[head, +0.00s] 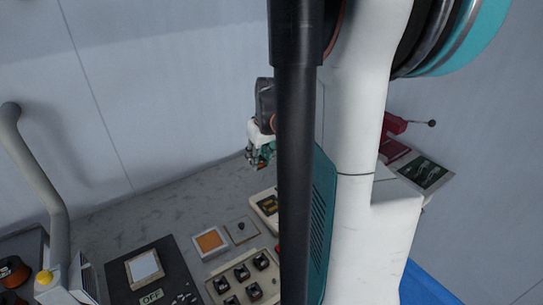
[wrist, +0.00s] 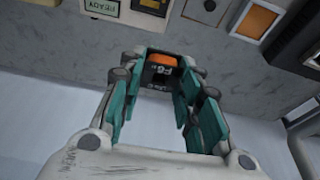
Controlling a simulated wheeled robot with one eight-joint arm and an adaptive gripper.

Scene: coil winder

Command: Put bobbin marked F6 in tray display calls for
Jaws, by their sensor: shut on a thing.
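My gripper (wrist: 162,82) has teal fingers and is shut on a small dark bobbin (wrist: 160,72) with an orange top. White marking on the bobbin's face seems to read F6. In the head view, my gripper (head: 262,158) hangs above the back of the grey bench, partly beside my arm; the bobbin is too small to make out there. A cream unit with a dark screen and yellow characters (head: 267,204) stands on the bench, partly behind my arm. I cannot read it. No tray can be told for certain.
An orange square panel (head: 210,242), a cream box with several dark pieces (head: 240,279) and a dark panel marked OFF (head: 150,297) sit at the front. A copper-coloured spool (head: 13,270) and grey pipe (head: 38,170) are left. A red lever device (head: 396,124) stands right. My arm hides the middle.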

